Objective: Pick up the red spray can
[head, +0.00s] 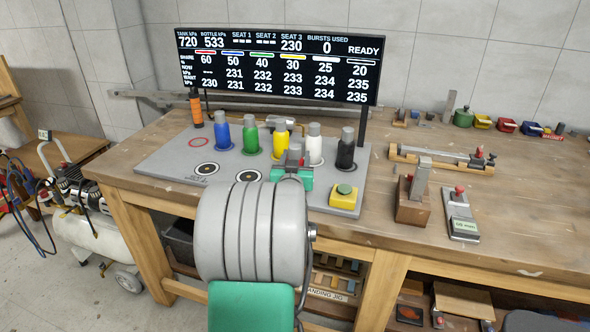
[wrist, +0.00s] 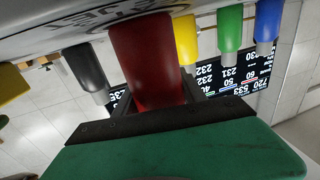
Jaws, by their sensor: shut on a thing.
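The red spray can (wrist: 150,60) fills the middle of the wrist view, which looks upside down. My gripper (wrist: 160,98) is shut on it, with dark jaws on either side. Its far end is close to the grey board; I cannot tell whether it touches. In the head view my gripper (head: 292,172) is at the board's front right, and my arm and gripper hide most of the red can. A red ring (head: 198,142) at the board's back left is empty.
Blue (head: 222,133), green (head: 250,136), yellow (head: 281,138), white (head: 314,146) and black (head: 346,150) cans stand in a row just behind my gripper. A yellow button box (head: 345,196) is close on its right. The display (head: 280,65) stands behind.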

